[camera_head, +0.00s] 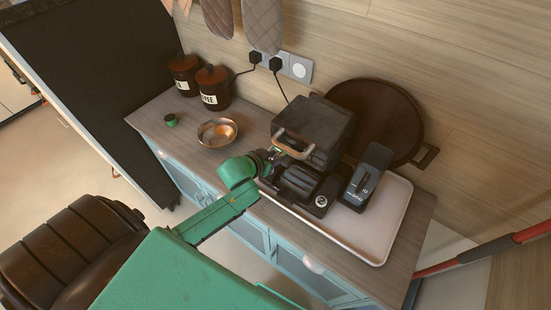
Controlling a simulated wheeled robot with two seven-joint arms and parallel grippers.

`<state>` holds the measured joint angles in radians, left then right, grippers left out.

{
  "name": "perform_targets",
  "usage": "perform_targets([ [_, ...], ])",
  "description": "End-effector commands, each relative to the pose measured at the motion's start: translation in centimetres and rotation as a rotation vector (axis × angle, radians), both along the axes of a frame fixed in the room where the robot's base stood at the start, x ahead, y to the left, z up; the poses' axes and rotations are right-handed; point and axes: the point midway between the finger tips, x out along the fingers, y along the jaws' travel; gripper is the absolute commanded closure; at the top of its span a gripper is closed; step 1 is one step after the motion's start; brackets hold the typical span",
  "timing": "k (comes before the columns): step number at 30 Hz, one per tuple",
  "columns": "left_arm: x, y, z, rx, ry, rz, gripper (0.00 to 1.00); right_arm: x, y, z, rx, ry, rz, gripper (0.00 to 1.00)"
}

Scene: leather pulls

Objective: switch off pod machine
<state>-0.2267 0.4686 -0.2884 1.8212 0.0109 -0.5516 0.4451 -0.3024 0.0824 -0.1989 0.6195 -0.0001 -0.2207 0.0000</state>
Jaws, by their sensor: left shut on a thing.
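The pod machine (298,184), which I take to be the low black appliance with a round pale-ringed button or dial (321,201) at its front right, stands on a white tray. My left gripper (271,156), at the end of my green arm, is at the machine's back left end, close below the wooden handle of a dark press-like appliance. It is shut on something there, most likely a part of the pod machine. The fingertips are small and dark against the black body, so the exact contact is hard to see. My right gripper is not in view.
The dark appliance (318,121) with a wooden handle stands close behind. A black upright device (369,176) stands on the white tray (385,225) to the right. A copper bowl (217,132), two brown canisters (212,90) and a small green item (171,120) are at the left.

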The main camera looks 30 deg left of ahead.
Motion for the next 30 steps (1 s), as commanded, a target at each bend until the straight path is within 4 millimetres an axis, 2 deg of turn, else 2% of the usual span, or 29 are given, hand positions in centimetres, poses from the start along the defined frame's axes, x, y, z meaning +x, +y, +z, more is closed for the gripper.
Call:
perform_targets([
  [1,-0.3,-0.1,-1.7,-0.016,-0.058,0.003,1.0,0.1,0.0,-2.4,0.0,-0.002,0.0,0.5],
  [5,-0.4,0.0,-1.4,-0.03,-0.186,0.002,1.0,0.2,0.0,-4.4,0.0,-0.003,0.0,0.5],
  [16,-0.4,0.1,-0.4,-0.032,-0.239,-0.001,1.0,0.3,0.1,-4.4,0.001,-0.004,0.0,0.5],
  [17,-0.4,0.1,-0.4,-0.032,-0.239,-0.001,0.61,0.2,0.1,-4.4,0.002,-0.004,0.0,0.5],
  [18,-0.4,0.1,-0.4,-0.032,-0.238,-0.001,0.46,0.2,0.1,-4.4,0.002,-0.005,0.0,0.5],
  [19,-0.4,0.1,-0.4,-0.032,-0.238,-0.001,0.35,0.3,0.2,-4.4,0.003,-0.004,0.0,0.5],
  [30,-0.7,0.1,-0.4,-0.032,-0.237,0.001,0.35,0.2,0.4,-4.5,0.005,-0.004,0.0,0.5],
])
